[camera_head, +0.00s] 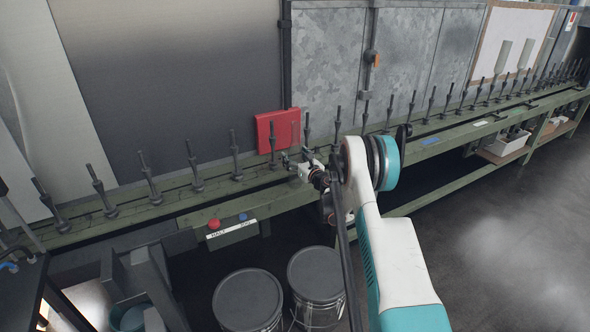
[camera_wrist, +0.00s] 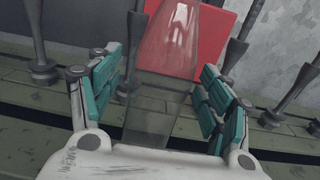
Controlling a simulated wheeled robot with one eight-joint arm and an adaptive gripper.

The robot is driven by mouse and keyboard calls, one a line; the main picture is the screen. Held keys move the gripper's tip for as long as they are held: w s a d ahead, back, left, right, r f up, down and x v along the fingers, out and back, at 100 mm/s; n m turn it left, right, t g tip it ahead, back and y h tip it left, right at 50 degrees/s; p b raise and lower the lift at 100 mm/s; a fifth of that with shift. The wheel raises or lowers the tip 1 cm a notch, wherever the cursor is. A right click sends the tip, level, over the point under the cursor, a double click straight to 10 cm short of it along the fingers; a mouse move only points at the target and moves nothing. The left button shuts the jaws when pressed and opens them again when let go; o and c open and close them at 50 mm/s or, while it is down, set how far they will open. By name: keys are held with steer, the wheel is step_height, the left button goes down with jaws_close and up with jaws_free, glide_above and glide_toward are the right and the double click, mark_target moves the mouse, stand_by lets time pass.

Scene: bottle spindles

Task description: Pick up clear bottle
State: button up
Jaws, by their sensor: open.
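A clear bottle (camera_wrist: 160,100) stands upright in the middle of the wrist view, see-through against the red panel behind it. My gripper (camera_wrist: 162,88) is open, with one teal-padded finger on each side of the bottle. Gaps show between the pads and the bottle. The bottle's lower end is hidden behind my gripper's palm. In the head view my gripper (camera_head: 297,160) is at the green rail in front of the red panel; the bottle is too faint there to make out clearly.
Dark spindles (camera_head: 194,165) stand in a row along the green conveyor rail (camera_head: 170,205), close on both sides of my gripper. A red panel (camera_head: 277,131) is behind. Two lidded drums (camera_head: 248,300) stand below. Two pale bottles (camera_head: 503,56) show far right. Open floor lies right.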

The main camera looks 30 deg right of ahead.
steer(key=shift+w, duration=0.2)
steer(key=c, duration=1.5)
steer(key=shift+r, duration=0.2)
step_height(320, 180, up, 20)
steer(key=p, duration=0.7)
steer(key=s+a+r, duration=0.2)
steer(key=s+a, duration=0.8)
steer(key=a, duration=0.3)
steer(key=s+a+r+h, duration=0.1)
steer(key=s+a+r, duration=0.2)
steer(key=s+a, duration=0.7)
steer(key=a, duration=0.3)
steer(key=shift+s+a+r+m, duration=0.15)
steer(key=shift+a+r+m, duration=0.15)
steer(key=shift+a, duration=0.1)
